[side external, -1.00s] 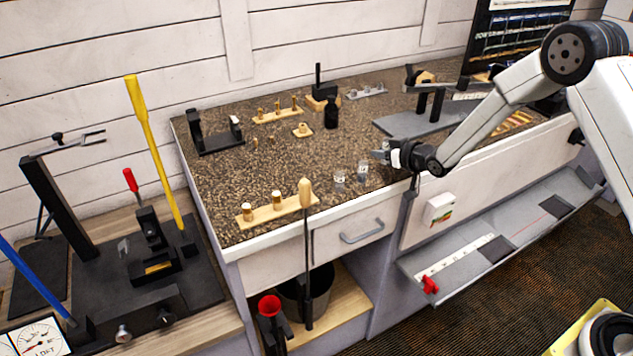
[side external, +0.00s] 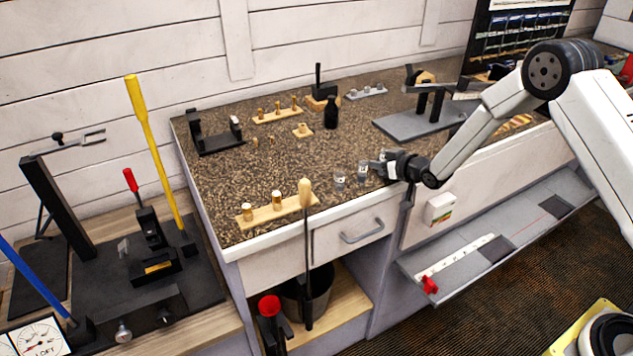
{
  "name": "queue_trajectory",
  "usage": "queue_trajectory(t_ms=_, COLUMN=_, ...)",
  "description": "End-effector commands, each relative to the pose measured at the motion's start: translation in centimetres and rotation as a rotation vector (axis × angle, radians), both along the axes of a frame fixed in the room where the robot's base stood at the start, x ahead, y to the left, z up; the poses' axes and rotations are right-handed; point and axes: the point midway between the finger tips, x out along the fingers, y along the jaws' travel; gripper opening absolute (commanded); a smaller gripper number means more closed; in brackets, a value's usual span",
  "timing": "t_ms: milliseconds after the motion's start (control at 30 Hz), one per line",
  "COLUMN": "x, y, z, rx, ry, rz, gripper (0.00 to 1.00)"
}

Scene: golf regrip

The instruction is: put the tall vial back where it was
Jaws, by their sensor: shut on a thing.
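My gripper (side external: 379,165) is low over the front part of the speckled counter (side external: 225,185), just right of two small clear vials. It is shut on a small clear vial (side external: 382,155), which shows only as a pale patch at the jaws. I take it for the tall vial; its lower end and any gap to the counter are hard to make out. One standing vial (side external: 340,178) is farther left. The other standing vial (side external: 362,170) is close to the left of the fingertips; I cannot tell whether they touch.
A wooden block with pegs (side external: 277,209) lies at the front left, beside a wood-handled tool (side external: 306,195). A dark bottle (side external: 331,113) and a grey plate stand (side external: 405,123) are farther back.

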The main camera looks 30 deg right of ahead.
Motion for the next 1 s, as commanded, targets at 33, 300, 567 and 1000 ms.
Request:
queue_trajectory(t_ms=33, x=0.0, y=0.0, z=-0.1, rx=0.0, ry=0.0, rz=0.0, gripper=0.0)
queue_trajectory(t_ms=300, x=0.0, y=0.0, z=-0.3, rx=0.0, ry=0.0, rz=0.0, gripper=0.65)
queue_trajectory(t_ms=567, x=0.0, y=0.0, z=-0.2, rx=0.0, ry=0.0, rz=0.0, gripper=0.65)
queue_trajectory(t_ms=1000, x=-1.6, y=-0.2, z=0.8, rx=-0.001, ry=0.001, rz=0.0, gripper=0.65)
